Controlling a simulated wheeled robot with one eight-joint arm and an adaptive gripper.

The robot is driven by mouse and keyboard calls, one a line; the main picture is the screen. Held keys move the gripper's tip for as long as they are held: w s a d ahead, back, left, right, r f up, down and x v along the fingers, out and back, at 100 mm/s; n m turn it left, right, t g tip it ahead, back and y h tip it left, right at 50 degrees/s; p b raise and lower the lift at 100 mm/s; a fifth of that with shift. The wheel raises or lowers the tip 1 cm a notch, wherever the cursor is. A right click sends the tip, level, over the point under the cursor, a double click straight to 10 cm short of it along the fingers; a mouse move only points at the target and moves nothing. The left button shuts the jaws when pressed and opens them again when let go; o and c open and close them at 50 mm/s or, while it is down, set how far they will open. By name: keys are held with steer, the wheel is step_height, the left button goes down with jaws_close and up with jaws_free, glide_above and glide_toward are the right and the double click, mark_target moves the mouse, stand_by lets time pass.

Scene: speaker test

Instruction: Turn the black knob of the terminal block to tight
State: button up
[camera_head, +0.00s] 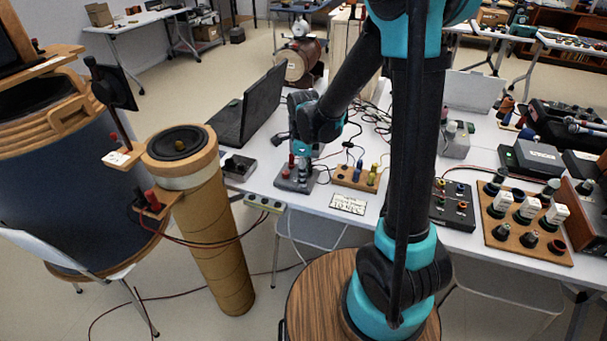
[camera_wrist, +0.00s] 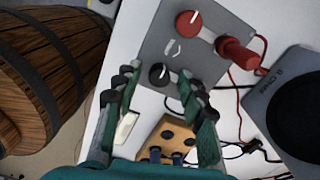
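The terminal block is a grey box (camera_wrist: 196,62) in the wrist view; it also shows on the white table in the head view (camera_head: 290,185). Its black knob (camera_wrist: 159,74) is round with a white pointer mark. A red knob (camera_wrist: 190,21) with a white mark and a red plug (camera_wrist: 237,51) are on the same box. My gripper (camera_wrist: 160,77) is open, one finger on each side of the black knob in the wrist view, with gaps showing. In the head view, my gripper (camera_head: 304,170) is over the box and hides much of it.
A wooden block (camera_head: 354,178) with coloured posts stands close to the right of the box. A black laptop (camera_head: 252,108) is behind left, and a small dark box (camera_head: 239,166) left. Red and black cables lie around. A white card (camera_head: 348,204) lies near the table's front edge.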

step_height(320, 180, up, 12)
stand_by(0.8)
steer(key=shift+d, duration=0.1)
steer(key=s+d+f+n+t, duration=0.1)
steer(key=s+d+f+n, duration=0.2)
steer(key=s+d+n, duration=0.1)
steer(key=s+d+f+n+t, duration=0.1)
steer(key=s+d+f+n, duration=0.2)
steer(key=d+n, duration=0.3)
steer(key=s+d+f+n+t, duration=0.2)
steer(key=s+d+n, duration=0.3)
steer(key=n, duration=0.3)
steer(key=shift+s+d+f+n, duration=0.3)
steer(key=shift+s+d+f, duration=0.1)
steer(key=shift+f, duration=0.15)
steer(key=shift+s+d+f+n, duration=0.2)
steer(key=shift+s+d+n, duration=0.1)
steer(key=shift+n, duration=0.1)
